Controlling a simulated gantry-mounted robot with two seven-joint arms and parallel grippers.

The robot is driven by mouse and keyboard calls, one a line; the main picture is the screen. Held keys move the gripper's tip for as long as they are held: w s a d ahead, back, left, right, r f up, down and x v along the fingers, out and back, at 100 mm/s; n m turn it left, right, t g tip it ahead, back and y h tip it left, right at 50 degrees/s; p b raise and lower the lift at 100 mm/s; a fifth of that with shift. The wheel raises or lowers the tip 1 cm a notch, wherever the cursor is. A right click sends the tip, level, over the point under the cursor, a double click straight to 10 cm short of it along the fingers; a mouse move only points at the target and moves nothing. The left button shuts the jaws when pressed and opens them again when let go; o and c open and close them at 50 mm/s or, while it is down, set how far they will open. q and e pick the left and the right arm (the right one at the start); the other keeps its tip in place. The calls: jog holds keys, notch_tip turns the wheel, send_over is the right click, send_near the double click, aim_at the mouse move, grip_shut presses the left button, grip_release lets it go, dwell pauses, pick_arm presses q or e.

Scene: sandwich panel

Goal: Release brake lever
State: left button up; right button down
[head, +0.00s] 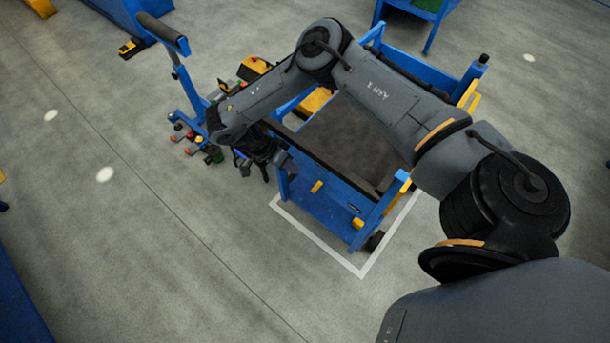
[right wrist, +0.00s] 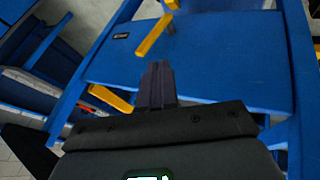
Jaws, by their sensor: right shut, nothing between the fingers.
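A blue cart (head: 325,205) stands on the floor. Its blue end panel (right wrist: 215,60) fills much of the right wrist view. A yellow lever (head: 317,186) sticks out from this panel; it also shows in the right wrist view (right wrist: 154,36). A second yellow piece (head: 357,222) sits lower, near a cart corner. I cannot tell for certain which is the brake lever. My right gripper (head: 291,166) is beside the panel, left of the yellow lever. In the right wrist view its fingers (right wrist: 157,75) are shut and empty, apart from the lever. My left gripper is not in view.
A blue stand (head: 187,90) with red and green parts at its base is left of the cart. A white line (head: 320,252) marks the floor around the cart. A black wheel (head: 375,241) is at the near corner.

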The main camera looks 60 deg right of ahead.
aim_at(319, 184)
pick_arm(q)
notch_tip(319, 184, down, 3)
jog(key=b, duration=0.3)
pick_arm(e)
jog(key=x, duration=1)
